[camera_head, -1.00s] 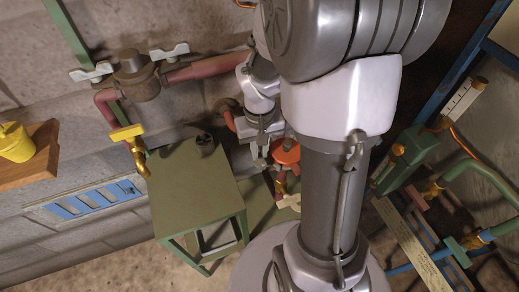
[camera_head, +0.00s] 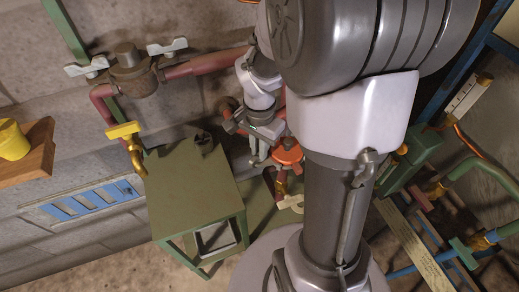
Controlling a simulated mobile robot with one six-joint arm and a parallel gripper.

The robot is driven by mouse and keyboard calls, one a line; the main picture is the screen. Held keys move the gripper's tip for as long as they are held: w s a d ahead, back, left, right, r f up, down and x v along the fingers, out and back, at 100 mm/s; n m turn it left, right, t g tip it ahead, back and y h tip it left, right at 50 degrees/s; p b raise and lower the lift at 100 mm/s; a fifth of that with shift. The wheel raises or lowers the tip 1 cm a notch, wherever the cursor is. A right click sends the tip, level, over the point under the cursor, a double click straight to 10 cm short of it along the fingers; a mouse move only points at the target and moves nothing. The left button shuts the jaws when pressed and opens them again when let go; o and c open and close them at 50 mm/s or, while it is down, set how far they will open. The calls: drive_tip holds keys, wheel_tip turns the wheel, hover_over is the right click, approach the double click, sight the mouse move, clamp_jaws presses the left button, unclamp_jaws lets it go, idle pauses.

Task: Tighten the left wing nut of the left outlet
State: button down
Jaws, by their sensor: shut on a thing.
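My gripper (camera_head: 257,155) points down at the left side of an orange round fitting (camera_head: 288,154), left of my arm. It is shut on a small part there, most likely a wing nut, which the fingers hide. A brass tap with a pale handle (camera_head: 291,203) hangs below the orange fitting. At the upper left, a brown fitting (camera_head: 131,75) on the wall pipe has a pale wing nut on its left (camera_head: 87,67) and one on its right (camera_head: 167,47). Both stand apart from my gripper.
A yellow-handled tap (camera_head: 124,131) hangs above a green stand (camera_head: 190,185) close to the left of my gripper. A wooden shelf (camera_head: 38,160) holds a yellow pot (camera_head: 13,140). Pipes and a green box (camera_head: 415,157) crowd the right.

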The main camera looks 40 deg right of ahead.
drive_tip(key=m+b, duration=0.1)
drive_tip(key=m, duration=0.2)
drive_tip(key=shift+m, duration=0.3)
drive_tip(key=shift+m+b, duration=0.45)
drive_tip(key=shift+m, duration=1.25)
drive_tip(key=c, duration=1.5)
unclamp_jaws()
drive_tip(key=shift+o, duration=0.2)
wheel_tip(320, 180, up, 17)
drive_tip(key=p, duration=0.7)
drive_tip(key=shift+r+p, duration=0.2)
drive_tip(key=shift+p, duration=0.15)
